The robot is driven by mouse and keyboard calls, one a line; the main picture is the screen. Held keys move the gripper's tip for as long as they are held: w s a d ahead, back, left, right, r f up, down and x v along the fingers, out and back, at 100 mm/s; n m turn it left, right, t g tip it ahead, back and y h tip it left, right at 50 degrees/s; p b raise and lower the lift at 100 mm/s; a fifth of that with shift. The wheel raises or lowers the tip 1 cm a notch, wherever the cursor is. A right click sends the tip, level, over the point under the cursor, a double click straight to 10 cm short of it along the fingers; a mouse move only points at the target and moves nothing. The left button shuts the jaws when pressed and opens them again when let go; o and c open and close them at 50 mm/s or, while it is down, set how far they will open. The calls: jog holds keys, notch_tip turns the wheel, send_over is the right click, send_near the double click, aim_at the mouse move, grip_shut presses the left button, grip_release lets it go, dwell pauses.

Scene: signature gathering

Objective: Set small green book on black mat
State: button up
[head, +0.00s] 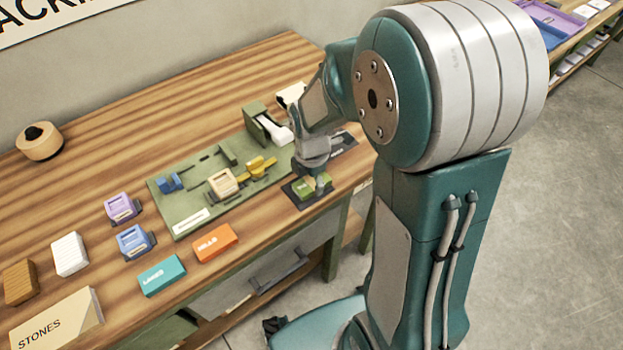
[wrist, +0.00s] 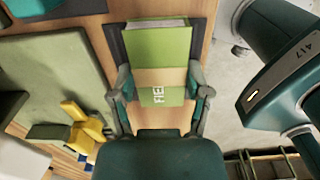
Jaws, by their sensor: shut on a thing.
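The small green book (head: 304,189) has a tan band and white lettering, and it also shows in the wrist view (wrist: 158,45). My gripper (head: 318,184) points down over the book. In the wrist view my gripper (wrist: 161,88) has a finger on each long side of the book and is shut on it. The black mat (head: 293,199) lies under the book at the table's front edge. In the wrist view the mat (wrist: 114,42) shows along the book's sides at the far end. I cannot tell whether the book touches the mat.
A green board (head: 168,207) with a yellow piece (head: 260,166) and a cream block (head: 222,183) lies left of the book. Orange (head: 215,243) and teal (head: 162,275) books lie further left near the front edge.

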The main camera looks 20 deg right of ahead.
aim_at(308, 183)
jog(key=shift+a+f, duration=0.1)
jog(key=shift+a, duration=0.4)
jog(key=o, duration=1.1)
jog(key=shift+a, duration=0.3)
jog(key=shift+o, duration=0.2)
jog(key=shift+d, duration=0.5)
notch_tip(308, 183, up, 12)
jog(key=s+r+m+t, duration=0.2)
jog(key=s+r+m, duration=0.2)
jog(key=s+m, duration=0.3)
jog(key=s+r+m+t, duration=0.3)
jog(key=s+m, duration=0.4)
jog(key=m, duration=0.7)
jog(key=shift+a+r+m+t, duration=0.15)
jog(key=shift+r+m+t, duration=0.15)
jog(key=shift+r, duration=0.15)
